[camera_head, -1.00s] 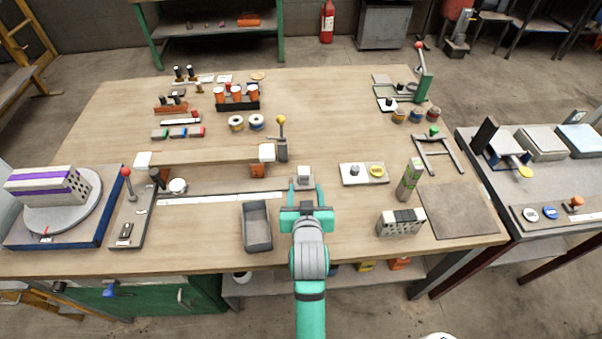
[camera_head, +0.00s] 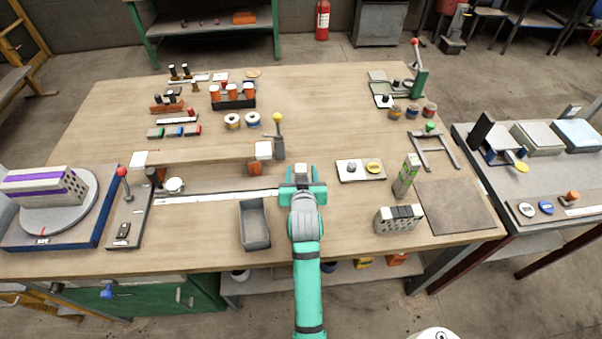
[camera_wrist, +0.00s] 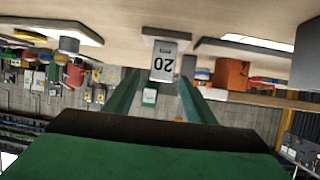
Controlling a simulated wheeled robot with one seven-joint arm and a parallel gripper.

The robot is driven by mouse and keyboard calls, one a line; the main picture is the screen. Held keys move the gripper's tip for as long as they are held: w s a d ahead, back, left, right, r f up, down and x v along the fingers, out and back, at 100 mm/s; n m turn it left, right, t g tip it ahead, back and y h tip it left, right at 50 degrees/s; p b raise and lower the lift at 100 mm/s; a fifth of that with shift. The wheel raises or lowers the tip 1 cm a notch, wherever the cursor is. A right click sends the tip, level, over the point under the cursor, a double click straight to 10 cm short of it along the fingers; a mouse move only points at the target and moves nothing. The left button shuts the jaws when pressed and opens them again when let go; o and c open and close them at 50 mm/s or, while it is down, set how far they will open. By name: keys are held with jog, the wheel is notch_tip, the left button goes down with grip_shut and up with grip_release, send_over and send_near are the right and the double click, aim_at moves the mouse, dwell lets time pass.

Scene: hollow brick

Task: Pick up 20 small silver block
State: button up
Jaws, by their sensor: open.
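The small silver block (camera_wrist: 162,64), marked 20, stands on a small grey base (camera_wrist: 168,35) in the wrist view, which looks upside down. It also shows in the head view (camera_head: 301,169) at the right end of a long white strip. My gripper (camera_head: 302,175) is open and low over the table, right at the block. In the wrist view its two green fingers (camera_wrist: 160,80) lie to either side of the block near their tips. I cannot tell whether either finger touches it. The base is mostly hidden by my gripper in the head view.
A grey open bin (camera_head: 255,243) stands left of my arm. A yellow-knobbed lever (camera_head: 279,140) rises just behind and left of the block. Bare table lies behind the block.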

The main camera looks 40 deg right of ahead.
grip_shut()
jog(key=shift+r, duration=0.2)
